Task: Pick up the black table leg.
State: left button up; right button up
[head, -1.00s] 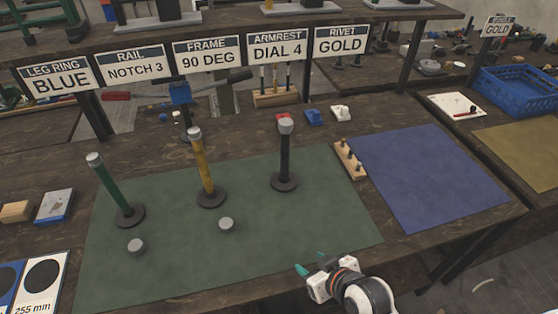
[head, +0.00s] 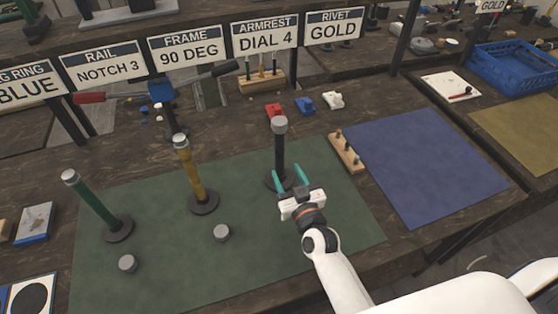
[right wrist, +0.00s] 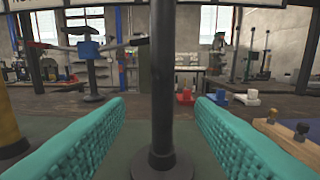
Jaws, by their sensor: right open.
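The black table leg (head: 280,150) stands upright on its round base on the green mat (head: 258,254), with a grey cap on top. In the right wrist view the black leg (right wrist: 162,85) rises between and just beyond my two teal fingers. My right gripper (head: 290,178) is open, low above the mat, with its fingertips at the lower part of the leg. The fingers do not close on the leg; whether they touch it I cannot tell. My left gripper is not in view.
A yellow leg (head: 190,168) and a green leg (head: 93,202) stand to the left on the mat. Two grey caps (head: 222,233) lie in front of them. A wooden peg block (head: 346,153) sits to the right, beside the clear blue mat (head: 425,165).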

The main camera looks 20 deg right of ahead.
aim_at(281, 160)
jog(key=shift+w, duration=1.05)
jog(key=shift+w+f+p, duration=0.1)
jog(key=shift+w+p, duration=0.5)
jog(key=shift+w, duration=2.05)
jog(key=shift+s, duration=0.1)
jog(key=shift+c, duration=0.8)
grip_shut()
